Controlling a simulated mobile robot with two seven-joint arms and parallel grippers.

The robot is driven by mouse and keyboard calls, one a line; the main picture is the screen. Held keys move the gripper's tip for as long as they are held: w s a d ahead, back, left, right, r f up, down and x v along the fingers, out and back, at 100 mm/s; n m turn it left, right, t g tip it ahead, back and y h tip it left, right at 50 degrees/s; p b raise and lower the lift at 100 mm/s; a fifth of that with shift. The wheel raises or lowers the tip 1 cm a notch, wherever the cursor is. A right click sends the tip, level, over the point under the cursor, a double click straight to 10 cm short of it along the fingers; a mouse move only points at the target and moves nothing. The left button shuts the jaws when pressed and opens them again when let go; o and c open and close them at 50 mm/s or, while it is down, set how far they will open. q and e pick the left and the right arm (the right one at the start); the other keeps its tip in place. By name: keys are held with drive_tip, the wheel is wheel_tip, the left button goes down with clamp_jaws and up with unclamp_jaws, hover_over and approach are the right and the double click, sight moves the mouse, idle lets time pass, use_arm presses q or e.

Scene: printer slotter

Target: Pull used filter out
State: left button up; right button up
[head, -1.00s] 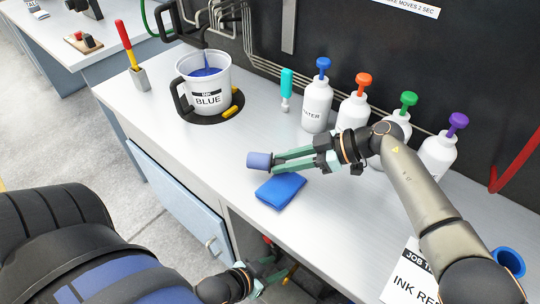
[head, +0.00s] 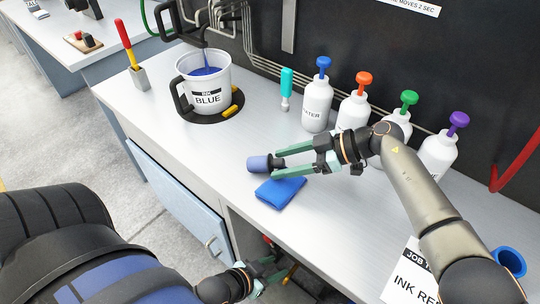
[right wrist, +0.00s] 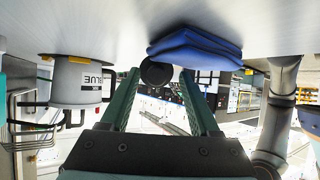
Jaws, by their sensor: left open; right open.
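A small blue-grey cylinder with a dark end (head: 258,164), which looks like the used filter, lies on the counter just behind the folded blue cloth. My right gripper (head: 275,165) is open, its green fingers on either side of the dark end. My left gripper (head: 264,276) is low at the counter's front, open, partly in shadow by the opening under the counter.
The blue cloth (head: 280,191) lies just in front of the cylinder. A white bucket marked BLUE (head: 205,85) stands at the back left. Several white bottles (head: 317,105) line the back. A blue cabinet door (head: 180,205) hangs open. The counter left of the cylinder is clear.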

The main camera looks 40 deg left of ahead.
drive_tip(key=v, duration=1.2)
drive_tip(key=shift+p, duration=0.45)
drive_tip(key=shift+f, duration=0.1)
